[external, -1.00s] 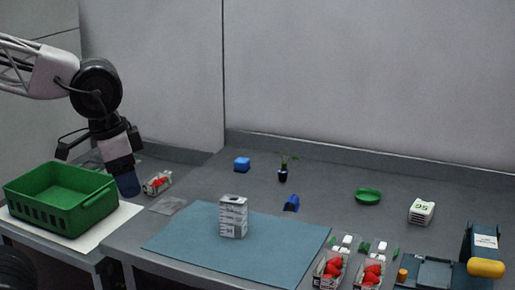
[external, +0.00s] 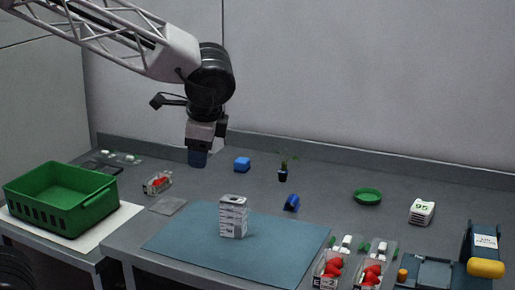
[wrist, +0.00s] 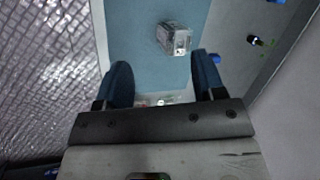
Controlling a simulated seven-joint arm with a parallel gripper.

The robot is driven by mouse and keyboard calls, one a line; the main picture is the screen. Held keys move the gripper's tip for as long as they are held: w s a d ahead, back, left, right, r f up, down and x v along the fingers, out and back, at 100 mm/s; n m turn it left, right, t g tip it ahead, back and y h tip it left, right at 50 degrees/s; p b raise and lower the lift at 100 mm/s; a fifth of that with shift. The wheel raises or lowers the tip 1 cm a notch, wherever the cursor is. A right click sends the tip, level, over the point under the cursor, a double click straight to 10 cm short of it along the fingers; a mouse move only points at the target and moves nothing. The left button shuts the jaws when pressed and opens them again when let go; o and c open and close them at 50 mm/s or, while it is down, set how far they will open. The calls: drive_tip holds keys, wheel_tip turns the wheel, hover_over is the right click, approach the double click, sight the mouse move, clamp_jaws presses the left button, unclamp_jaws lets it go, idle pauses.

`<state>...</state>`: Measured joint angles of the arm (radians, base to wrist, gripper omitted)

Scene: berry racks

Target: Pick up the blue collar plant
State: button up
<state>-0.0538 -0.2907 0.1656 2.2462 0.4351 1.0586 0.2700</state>
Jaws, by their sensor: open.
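The blue collar plant (external: 283,173) stands upright at the back middle of the table in the external view, a small dark pot with a bluish band and thin green leaves. It looks small in the wrist view (wrist: 257,41), at the upper right. My gripper (external: 198,158) hangs in the air to the left of the plant, pointing down and well apart from it. In the wrist view its two blue fingers (wrist: 162,68) are spread with nothing held between them.
A blue block (external: 242,164) stands left of the plant and a blue piece (external: 292,203) in front of it. A white printed box (external: 233,216) stands on the blue mat (external: 185,240). A green crate (external: 62,200) is at left, a green dish (external: 368,196) at right.

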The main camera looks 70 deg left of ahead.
drive_tip(key=w+a+f+m+g+y, duration=0.1)
drive_tip(key=w+a+f+m+y, duration=0.2)
drive_tip(key=w+a, duration=0.45)
drive_tip(key=w+a+f+m+g+y, duration=0.1)
drive_tip(key=w+a+f+m+y, duration=0.2)
drive_tip(key=w, duration=0.8)
drive_tip(key=m+y, duration=0.3)
drive_tip(key=m, duration=0.2)
approach(282, 170)
drive_tip(key=shift+w+a+r, duration=0.1)
drive_tip(key=shift+w+a, duration=0.05)
drive_tip(key=shift+a, duration=0.9)
drive_tip(key=shift+x, duration=1.25)
drive_tip(key=shift+a, duration=0.1)
drive_tip(key=shift+s+x, duration=0.15)
drive_tip(key=shift+x, duration=1.1)
drive_tip(key=shift+s+x, duration=0.2)
drive_tip(key=shift+x, duration=1.1)
drive_tip(key=c, duration=1)
